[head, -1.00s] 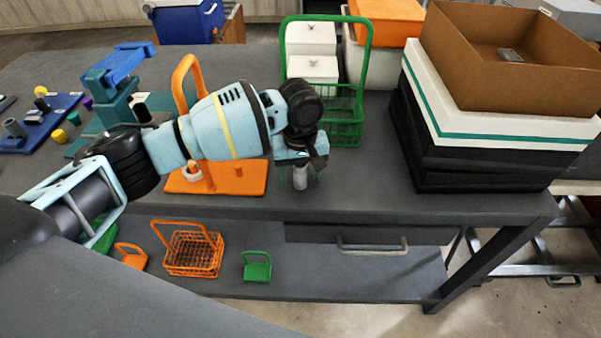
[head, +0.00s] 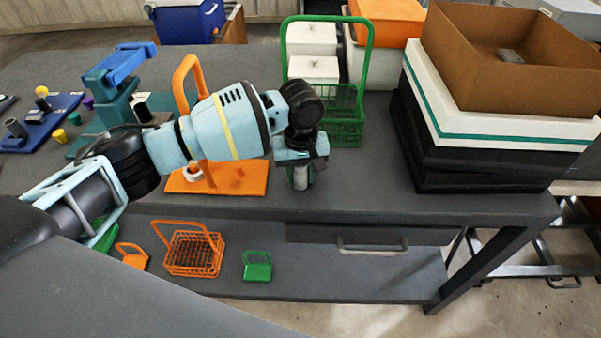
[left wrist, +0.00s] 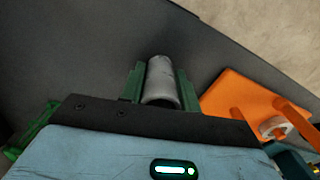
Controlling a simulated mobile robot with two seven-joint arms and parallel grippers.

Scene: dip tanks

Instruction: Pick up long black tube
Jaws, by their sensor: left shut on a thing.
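A grey cylindrical tube (head: 301,180) stands near the front edge of the table, right of the orange stand. My left gripper (head: 300,172) is above it with its green fingers shut around it. In the left wrist view the grey tube (left wrist: 161,82) shows between both fingers, one on each side. Its lower end appears to be at the tabletop; I cannot tell whether it touches. The held tube looks grey, not black. A short black cylinder (head: 142,112) stands by the teal device at the left. My right gripper is not in view.
An orange stand (head: 240,181) with an upright handle is left of the gripper, and a green wire basket (head: 345,131) is behind it. Stacked black and white boxes (head: 470,165) stand at the right. The tabletop between is clear.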

